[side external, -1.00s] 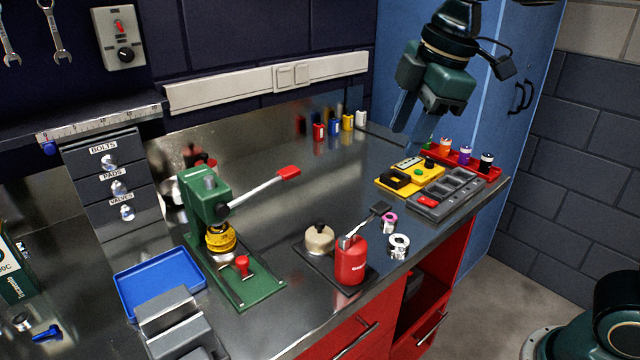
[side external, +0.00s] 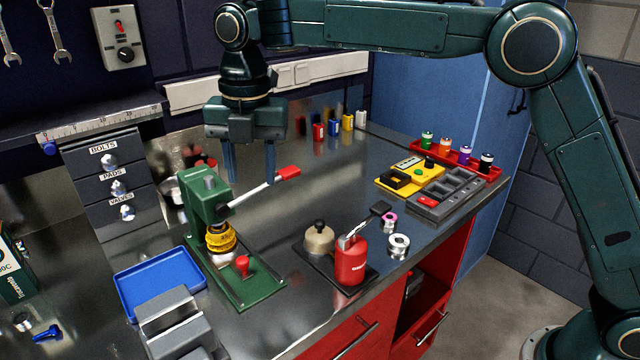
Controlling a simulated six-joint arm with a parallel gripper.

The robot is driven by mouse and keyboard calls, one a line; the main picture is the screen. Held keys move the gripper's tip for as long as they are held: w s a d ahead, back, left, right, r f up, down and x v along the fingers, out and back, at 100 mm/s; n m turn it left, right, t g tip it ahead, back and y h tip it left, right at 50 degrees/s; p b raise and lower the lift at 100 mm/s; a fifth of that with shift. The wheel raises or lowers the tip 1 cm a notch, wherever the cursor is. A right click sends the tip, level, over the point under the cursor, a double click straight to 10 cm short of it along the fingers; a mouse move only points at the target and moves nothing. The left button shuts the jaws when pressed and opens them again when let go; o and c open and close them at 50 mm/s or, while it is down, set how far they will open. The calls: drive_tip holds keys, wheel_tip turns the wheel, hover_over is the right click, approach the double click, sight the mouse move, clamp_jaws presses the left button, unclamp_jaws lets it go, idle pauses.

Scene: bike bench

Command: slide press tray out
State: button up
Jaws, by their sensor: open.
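The green press (side external: 196,208) stands on the bench at left of centre, with a silver lever ending in a red grip (side external: 288,172). A yellow round part (side external: 221,238) sits under its head. The press tray (side external: 250,290) is a green plate at the press's front, with a red knob (side external: 242,265) standing on it. My gripper (side external: 250,180) is open and empty, pointing down. In the picture it is above and behind the press, with its fingers near the lever. I cannot tell its exact depth from the lever.
A blue tray (side external: 160,281) and a grey block (side external: 175,325) lie left of the press. A red canister (side external: 351,262) and a beige pot (side external: 319,240) stand right of it. A yellow device (side external: 408,176), grey organizer (side external: 446,195) and red rack (side external: 470,168) occupy the right end.

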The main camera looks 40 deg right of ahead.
sight(242, 259)
drive_tip(key=a+f+n, duration=0.1)
drive_tip(key=w+a+f+n, duration=0.1)
drive_tip(key=a+f, duration=0.1)
drive_tip(key=shift+w+a+n, duration=0.15)
drive_tip(key=shift+a+n, duration=0.1)
drive_tip(key=shift+n, duration=0.15)
drive_tip(key=shift+f, duration=0.1)
wheel_tip(242, 259, down, 14)
drive_tip(key=shift+r, duration=0.25)
idle(0.3)
clamp_jaws()
